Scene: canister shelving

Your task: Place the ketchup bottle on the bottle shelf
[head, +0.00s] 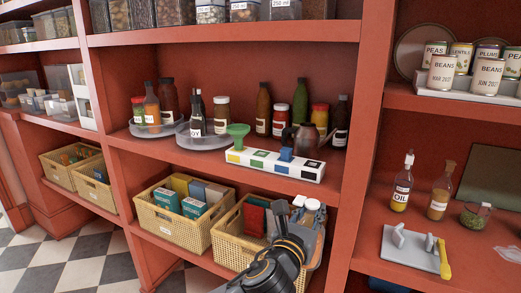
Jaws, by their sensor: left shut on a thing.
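My left gripper (306,212) is low in the middle of the head view, in front of the right wicker basket and below the bottle shelf (190,153). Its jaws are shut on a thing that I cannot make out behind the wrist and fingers. Several bottles stand on the bottle shelf, among them a red bottle with a white cap (280,119) and a dark bottle (341,120) at the right. I cannot tell from labels which bottle is ketchup. My right gripper is not in view.
Two round turntables (206,140) with bottles fill the shelf's left. A white box with coloured squares (262,165), a green funnel (238,132) and a dark jug (309,139) crowd its front. Wicker baskets (165,222) stand below. An upright post (366,130) borders the right.

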